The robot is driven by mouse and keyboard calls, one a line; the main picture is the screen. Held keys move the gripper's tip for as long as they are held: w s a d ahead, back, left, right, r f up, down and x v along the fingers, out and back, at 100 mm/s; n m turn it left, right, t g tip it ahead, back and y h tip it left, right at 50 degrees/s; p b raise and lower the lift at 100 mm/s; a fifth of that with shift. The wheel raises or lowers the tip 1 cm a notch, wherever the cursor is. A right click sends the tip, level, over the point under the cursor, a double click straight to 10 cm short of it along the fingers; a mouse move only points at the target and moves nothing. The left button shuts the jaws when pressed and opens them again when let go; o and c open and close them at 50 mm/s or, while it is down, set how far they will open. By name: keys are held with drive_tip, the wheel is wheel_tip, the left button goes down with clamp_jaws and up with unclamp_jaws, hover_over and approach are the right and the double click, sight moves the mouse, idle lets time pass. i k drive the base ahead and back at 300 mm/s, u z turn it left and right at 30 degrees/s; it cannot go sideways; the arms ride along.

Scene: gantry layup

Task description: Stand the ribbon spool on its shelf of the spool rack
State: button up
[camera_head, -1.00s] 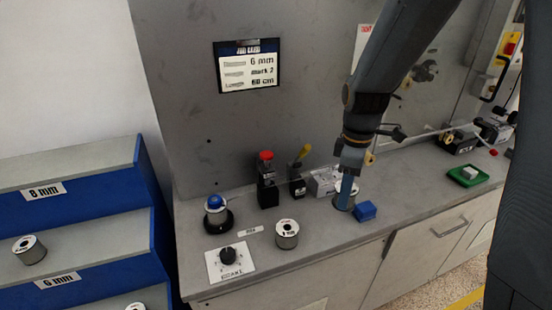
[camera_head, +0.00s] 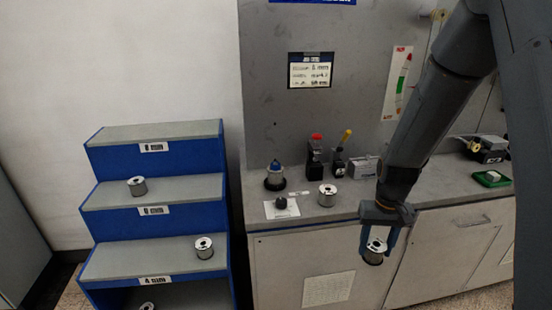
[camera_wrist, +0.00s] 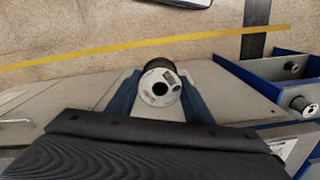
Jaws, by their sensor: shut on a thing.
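The blue spool rack (camera_head: 222,205) with grey stepped shelves stands at the left, well apart from my gripper. Its top shelf (camera_head: 150,131) is empty. The second shelf (camera_head: 185,190) and third shelf (camera_head: 140,258) each bear one spool. The lower label (camera_head: 155,280) seems to read 4 mm; the others are blurred.
A red-button box (camera_head: 316,155) and yellow lever (camera_head: 341,152) stand behind. A sign (camera_head: 310,70) hangs above. A further spool (camera_head: 148,306) shows at the rack's bottom.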

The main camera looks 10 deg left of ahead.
sight(122, 135)
drive_tip(key=u, duration=2.7)
drive_tip(key=i, duration=1.85)
drive_tip(key=z, duration=1.65)
